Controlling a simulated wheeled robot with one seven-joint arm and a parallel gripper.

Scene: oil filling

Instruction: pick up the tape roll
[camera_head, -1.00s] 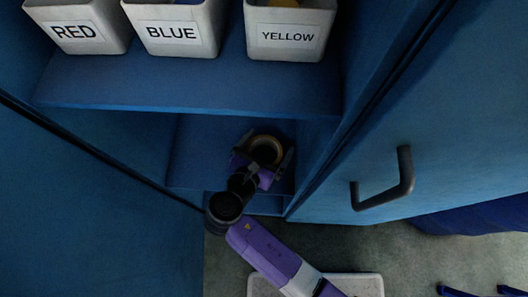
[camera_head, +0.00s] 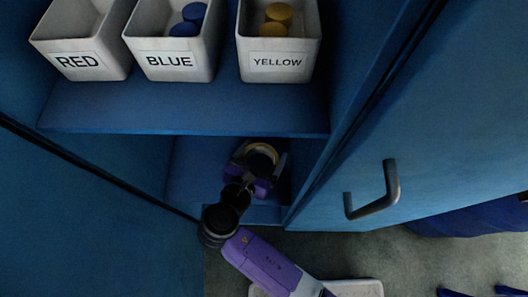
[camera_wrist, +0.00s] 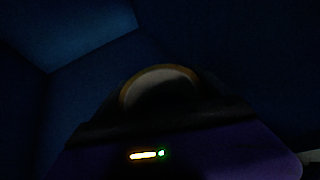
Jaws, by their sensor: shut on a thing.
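The tape roll (camera_head: 262,152) is a tan ring with a dark middle, inside the lower compartment of the blue cabinet. My gripper (camera_head: 264,166) is around it, with a finger on either side, and is shut on it. In the wrist view the roll (camera_wrist: 160,78) shows as a tan arc above the dark edge of my gripper. The lower part of the roll is hidden there. The wrist picture is too dark to tell whether the roll touches the shelf floor.
Above, a blue shelf (camera_head: 185,112) holds white bins labelled RED (camera_head: 80,62), BLUE (camera_head: 170,62) and YELLOW (camera_head: 277,64). Blue and yellow round lids lie in two bins. An open cabinet door with a dark handle (camera_head: 375,192) stands to the right. The cabinet wall is close on the left.

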